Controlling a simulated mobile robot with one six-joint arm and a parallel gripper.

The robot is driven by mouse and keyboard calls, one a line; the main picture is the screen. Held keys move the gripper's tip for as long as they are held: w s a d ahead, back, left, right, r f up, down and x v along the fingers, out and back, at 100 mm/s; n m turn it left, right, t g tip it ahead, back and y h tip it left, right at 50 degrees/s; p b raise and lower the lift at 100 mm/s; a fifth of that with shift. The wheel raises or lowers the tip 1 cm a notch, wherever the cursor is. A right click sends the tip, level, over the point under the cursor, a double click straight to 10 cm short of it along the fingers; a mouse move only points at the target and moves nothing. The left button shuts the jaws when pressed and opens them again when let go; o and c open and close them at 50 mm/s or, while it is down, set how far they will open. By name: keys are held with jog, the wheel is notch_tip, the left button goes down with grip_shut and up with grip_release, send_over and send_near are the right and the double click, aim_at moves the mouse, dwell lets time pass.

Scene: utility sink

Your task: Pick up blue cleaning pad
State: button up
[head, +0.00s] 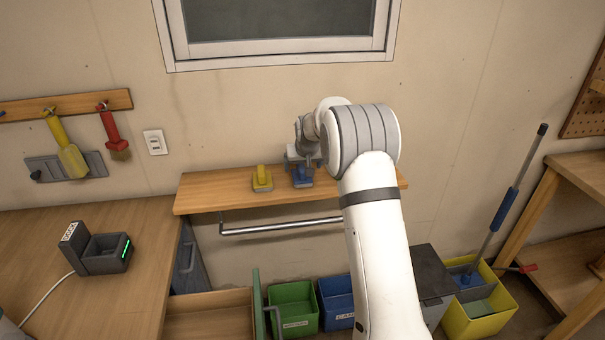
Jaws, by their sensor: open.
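The blue cleaning pad (302,178) sits on the wooden wall shelf (215,188), just right of a similar yellow pad (262,178). It has a blue handle on top and a greyish base. My gripper (303,160) is at the blue pad, over or around its upper part. The gripper is open. My arm and the small size hide the fingertips, so I cannot tell whether they touch the pad.
A metal rail (280,227) runs under the shelf. A wooden bench at left carries a dark charger-like box (105,255). Green (293,305) and blue (335,300) bins stand below. A yellow bin (480,318) with a blue-handled mop stands at right. A window is above.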

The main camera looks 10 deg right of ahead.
aim_at(302, 167)
jog(key=shift+a+p+x, duration=0.2)
jog(key=shift+p+x, duration=0.35)
jog(key=shift+x, duration=1.45)
jog(key=c, duration=1.1)
